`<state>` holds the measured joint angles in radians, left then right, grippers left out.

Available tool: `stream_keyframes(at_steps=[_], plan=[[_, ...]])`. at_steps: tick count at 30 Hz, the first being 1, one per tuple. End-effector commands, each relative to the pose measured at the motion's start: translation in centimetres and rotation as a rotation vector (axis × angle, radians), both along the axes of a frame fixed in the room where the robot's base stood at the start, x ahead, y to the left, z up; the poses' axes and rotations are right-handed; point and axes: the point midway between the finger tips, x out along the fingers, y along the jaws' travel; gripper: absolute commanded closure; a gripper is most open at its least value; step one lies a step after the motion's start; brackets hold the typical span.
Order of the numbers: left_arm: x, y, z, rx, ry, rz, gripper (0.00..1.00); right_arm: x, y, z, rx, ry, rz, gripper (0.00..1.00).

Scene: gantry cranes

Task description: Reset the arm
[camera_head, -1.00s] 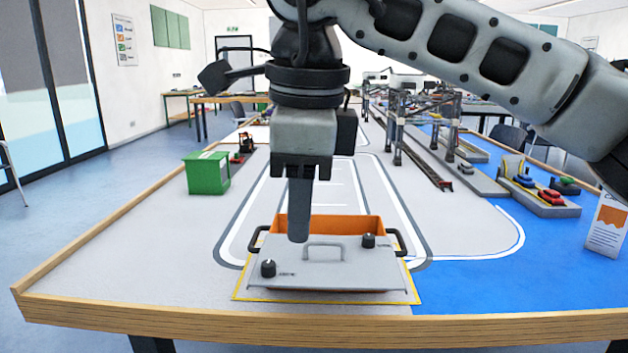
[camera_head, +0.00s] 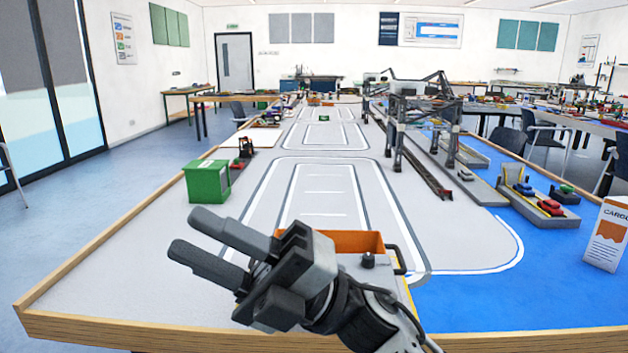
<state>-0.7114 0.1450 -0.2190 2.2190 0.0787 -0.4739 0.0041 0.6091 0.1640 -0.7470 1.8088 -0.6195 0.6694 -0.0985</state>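My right gripper (camera_head: 188,234) is low at the front of the table, its arm coming in from the bottom right. Its two fingers point up and left, apart, with nothing between them. Behind it is an orange box (camera_head: 352,241) with a black handle at its right. The box's grey lid (camera_head: 368,278) with a black knob is mostly hidden by the gripper and wrist. I cannot tell whether the gripper touches the box. My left gripper is not in view.
A green bin (camera_head: 208,181) stands at the left table edge. Dark gantry cranes (camera_head: 425,125) stand at the back right. A white and orange card (camera_head: 606,236) stands at the right. The white road area mid-table and the front left are clear.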

Motion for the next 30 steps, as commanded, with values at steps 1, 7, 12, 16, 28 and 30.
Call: stream_keyframes(at_steps=[1,7,12,16,28,30], plan=[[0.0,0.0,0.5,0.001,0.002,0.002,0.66,1.7,-1.5,-0.8,0.06,0.173,-0.055,0.69],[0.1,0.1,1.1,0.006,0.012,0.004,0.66,7.3,-8.7,-9.1,0.24,0.846,-0.291,0.69],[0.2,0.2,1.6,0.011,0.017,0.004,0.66,6.7,-15.0,-20.3,0.328,1.397,-0.484,0.69],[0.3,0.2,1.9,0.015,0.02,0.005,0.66,2.7,-18.9,-28.0,0.359,1.753,-0.609,0.69],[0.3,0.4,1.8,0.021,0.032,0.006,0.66,-6.6,-23.2,-36.7,0.371,2.222,-0.768,0.69],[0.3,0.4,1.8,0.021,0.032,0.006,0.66,-6.6,-23.2,-36.8,0.37,2.225,-0.77,0.69]])
